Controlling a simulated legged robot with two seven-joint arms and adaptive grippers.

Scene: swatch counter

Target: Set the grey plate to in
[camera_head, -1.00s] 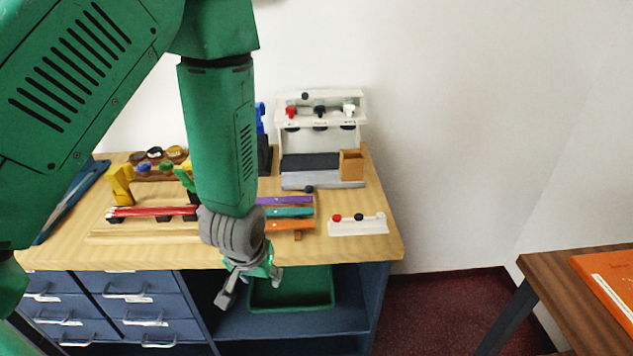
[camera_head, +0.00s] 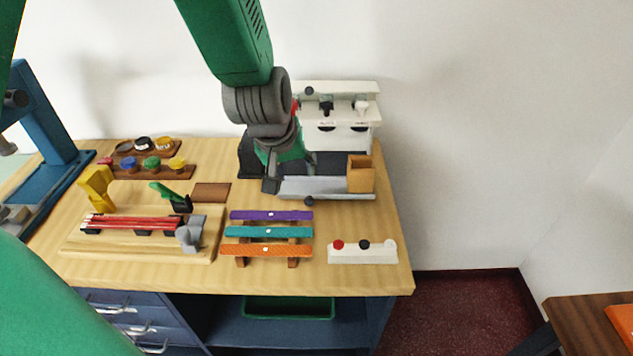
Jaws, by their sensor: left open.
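The grey plate (camera_head: 335,189) is a flat light-grey slab at the back right of the counter, with a small dark knob (camera_head: 309,202) at its front edge. A tan wooden block (camera_head: 361,174) stands at its right end. My left gripper (camera_head: 290,178) is open and points down at the plate's left end. One finger is by the plate's left edge and the other is over or behind it; I cannot tell whether they touch it. The gripper and arm hide part of the area behind the plate. My right gripper is not in view.
A white stand with knobs (camera_head: 345,88) rises behind the plate. In front are purple, teal and orange bars (camera_head: 268,232) and a white strip with knobs (camera_head: 362,255). A wooden board with red rods (camera_head: 135,225) lies left. A blue press (camera_head: 50,165) stands far left.

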